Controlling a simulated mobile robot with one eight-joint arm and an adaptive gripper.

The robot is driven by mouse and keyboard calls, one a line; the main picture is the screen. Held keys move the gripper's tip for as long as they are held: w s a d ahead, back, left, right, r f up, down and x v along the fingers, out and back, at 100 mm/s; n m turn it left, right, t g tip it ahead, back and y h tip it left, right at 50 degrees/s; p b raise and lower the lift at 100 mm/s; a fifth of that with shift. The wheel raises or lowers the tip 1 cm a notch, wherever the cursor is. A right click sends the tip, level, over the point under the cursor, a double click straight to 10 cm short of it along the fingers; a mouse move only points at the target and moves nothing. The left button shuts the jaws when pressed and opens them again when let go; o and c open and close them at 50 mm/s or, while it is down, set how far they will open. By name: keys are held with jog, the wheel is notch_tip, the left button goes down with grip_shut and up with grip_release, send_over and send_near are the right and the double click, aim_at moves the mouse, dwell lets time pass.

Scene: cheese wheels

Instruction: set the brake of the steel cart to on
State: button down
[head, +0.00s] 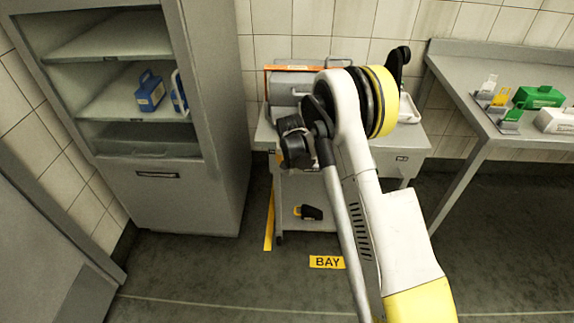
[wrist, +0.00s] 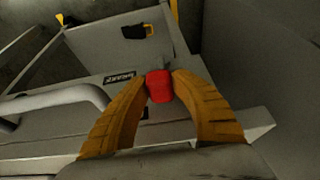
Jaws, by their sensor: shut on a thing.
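The steel cart (head: 408,140) stands against the tiled wall in the head view, its middle hidden behind my arm. In the wrist view its grey panel (wrist: 100,115) fills much of the picture. A small red brake knob (wrist: 158,86) stands beside a dark label (wrist: 118,77) whose lettering appears upside down. My gripper (wrist: 158,88) has its two orange-brown fingertips closed on either side of the red knob, touching it. I cannot tell the brake's setting from these frames. The fingers cannot be made out in the head view.
A grey tubular handle (wrist: 60,98) lies left of the fingers. A black and yellow tool (head: 308,212) lies on the cart's lower shelf. A tall grey cabinet (head: 215,110) stands close on the left, a bench (head: 465,95) on the right. The floor in front, marked BAY (head: 327,262), is clear.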

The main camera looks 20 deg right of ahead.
jog(key=shift+s+d+f, duration=0.15)
jog(key=shift+d+f, duration=0.05)
jog(key=shift+d, duration=0.6)
jog(key=shift+s+d, duration=0.1)
jog(key=shift+d, duration=0.1)
jog(key=c, duration=1.1)
grip_release()
jog(key=shift+o, duration=0.2)
jog(key=shift+r, duration=0.1)
jog(key=v, duration=1.2)
jog(key=shift+a, duration=0.1)
